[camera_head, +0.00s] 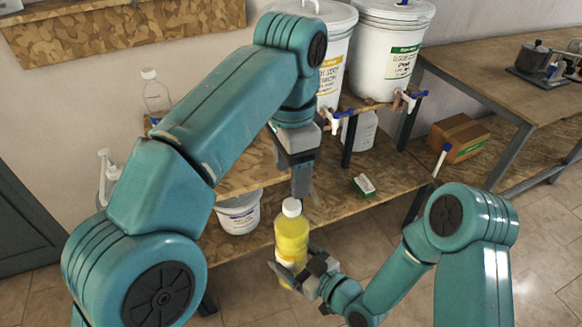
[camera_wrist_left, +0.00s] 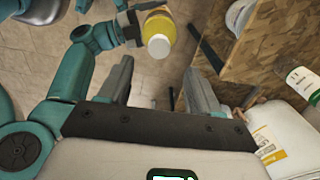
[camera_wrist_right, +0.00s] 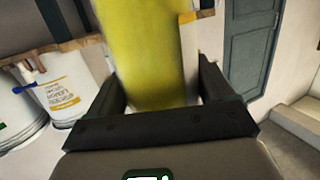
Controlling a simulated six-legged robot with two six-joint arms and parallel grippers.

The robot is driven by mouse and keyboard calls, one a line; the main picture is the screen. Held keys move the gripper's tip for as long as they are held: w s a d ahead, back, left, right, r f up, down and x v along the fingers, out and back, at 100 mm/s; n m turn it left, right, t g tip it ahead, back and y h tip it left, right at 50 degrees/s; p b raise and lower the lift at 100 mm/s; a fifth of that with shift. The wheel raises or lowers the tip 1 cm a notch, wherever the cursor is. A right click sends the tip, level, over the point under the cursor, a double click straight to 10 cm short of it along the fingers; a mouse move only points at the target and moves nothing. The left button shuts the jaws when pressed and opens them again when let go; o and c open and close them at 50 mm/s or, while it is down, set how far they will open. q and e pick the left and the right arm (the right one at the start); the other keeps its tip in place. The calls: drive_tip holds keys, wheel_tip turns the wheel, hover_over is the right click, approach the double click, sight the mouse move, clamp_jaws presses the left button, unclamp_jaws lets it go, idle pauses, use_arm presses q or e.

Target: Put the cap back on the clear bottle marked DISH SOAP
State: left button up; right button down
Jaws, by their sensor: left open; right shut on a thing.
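A clear bottle (camera_head: 291,238) filled with yellow liquid stands upright in my right gripper (camera_head: 298,278). A white cap (camera_head: 291,207) sits on its neck. The bottle fills the middle of the right wrist view (camera_wrist_right: 150,60), between the fingers; I cannot read any DISH SOAP marking. My left gripper (camera_head: 299,188) points down just above the cap, apart from it. In the left wrist view its fingers (camera_wrist_left: 159,88) are spread and empty, and the pale cap (camera_wrist_left: 160,46) shows beyond them. Whether the cap is fully seated cannot be told.
Two white drums (camera_head: 338,50) (camera_head: 391,55) with taps stand on the wooden shelf at the back. Another clear bottle (camera_head: 157,97) with a white cap stands behind my left arm. A white bucket (camera_head: 238,212), a green-and-white brush (camera_head: 363,186) and a cardboard box (camera_head: 459,138) sit lower down.

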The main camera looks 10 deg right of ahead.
use_arm(q)
drive_tip(key=s+a+f+m+g+y, duration=0.1)
drive_tip(key=a+f, duration=0.5)
drive_tip(key=f, duration=0.5)
drive_tip(key=s+a+f+m+g+y, duration=0.1)
drive_tip(key=a+f+m+g, duration=0.1)
drive_tip(key=a+f, duration=0.7)
drive_tip(key=s+f+n+t+h, duration=0.1)
drive_tip(key=s+f+n+h, duration=0.1)
drive_tip(key=s+f+n, duration=0.3)
drive_tip(key=s+f+n+t+h, duration=0.1)
drive_tip(key=s+f+n, duration=0.5)
drive_tip(key=f, duration=0.6)
drive_tip(key=s+a+f+n+t+h, duration=0.1)
drive_tip(key=s+f+n+h, duration=0.2)
drive_tip(key=s+f+n, duration=0.2)
wheel_tip(320, 180, down, 3)
drive_tip(key=n, duration=0.3)
drive_tip(key=shift+s+f+n, duration=0.15)
drive_tip(key=shift+s+n, duration=0.1)
drive_tip(key=shift+n, duration=0.05)
